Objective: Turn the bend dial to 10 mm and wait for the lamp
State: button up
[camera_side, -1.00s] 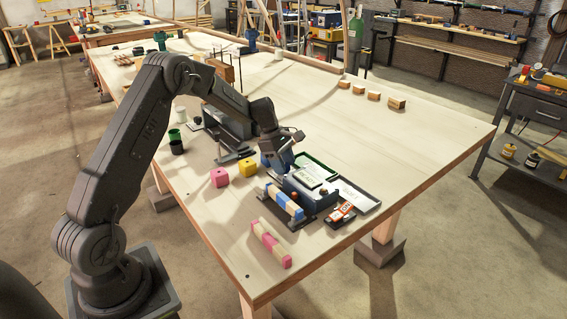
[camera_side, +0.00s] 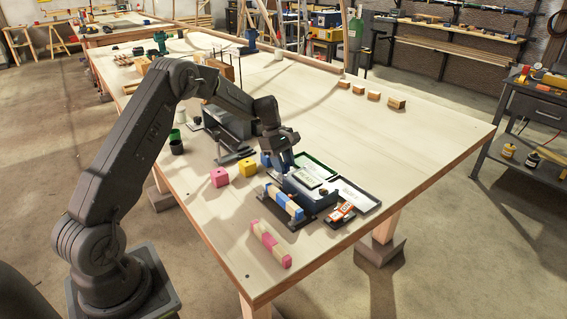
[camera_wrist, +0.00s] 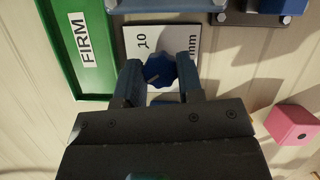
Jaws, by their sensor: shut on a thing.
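In the wrist view the blue bend dial (camera_wrist: 158,71) sits on a white plate (camera_wrist: 205,45) with the printed marks "10" and "mm". My gripper (camera_wrist: 161,68) has one finger on each side of the dial and is shut on it. A pale pointer mark shows on the dial, but I cannot read its exact setting. In the side view my gripper (camera_side: 286,158) is low over the table, behind the dark machine (camera_side: 312,190), and hides the dial. I cannot make out a lit lamp in either view.
A green tray labelled "FIRM" (camera_wrist: 85,78) lies left of the dial in the wrist view. A pink block (camera_wrist: 294,124) is at the right. In the side view, pink (camera_side: 220,177) and yellow (camera_side: 247,167) blocks stand left of the machine.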

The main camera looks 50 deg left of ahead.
jog(key=m+g, duration=0.1)
jog(key=m, duration=0.3)
jog(key=shift+w+m+g, duration=0.1)
jog(key=shift+m+g, duration=0.2)
jog(key=shift+g, duration=0.1)
jog(key=m+g+y, duration=0.1)
jog(key=m, duration=0.2)
jog(key=shift+m, duration=0.3)
jog(key=m+g+y, duration=0.1)
jog(key=m, duration=0.3)
jog(key=shift+w+d+m+g+y, duration=0.1)
jog(key=shift+m+g+y, duration=0.2)
jog(key=shift+m, duration=0.85)
jog(key=shift+m+g+y, duration=0.2)
jog(key=shift+m+y, duration=0.2)
jog(key=shift+m, duration=0.75)
jog(key=o, duration=0.9)
